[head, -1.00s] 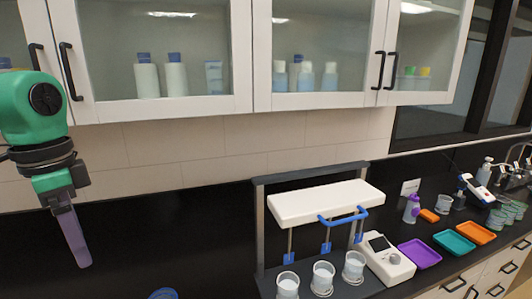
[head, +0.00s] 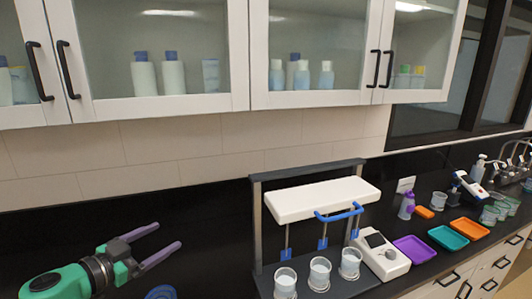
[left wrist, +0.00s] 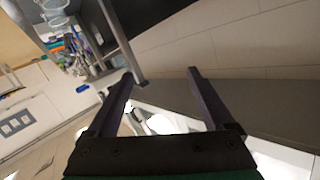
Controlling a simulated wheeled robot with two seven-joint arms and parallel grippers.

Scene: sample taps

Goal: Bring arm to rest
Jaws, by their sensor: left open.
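My left gripper (head: 160,244) is at the lower left of the head view, to the left of the tap rack. Its two purple-grey fingers are apart and empty, pointing right and slightly up. In the left wrist view the open fingers (left wrist: 168,100) show with nothing held between them. My green left forearm comes in from the bottom left corner. My right gripper is not in view.
The rack with a white block (head: 322,199) and blue handle (head: 340,212) stands over several glass cups (head: 320,273). A white device (head: 382,255), purple tray (head: 415,248), teal tray (head: 447,238) and orange tray (head: 470,229) lie to its right. Cabinets (head: 150,60) hang above.

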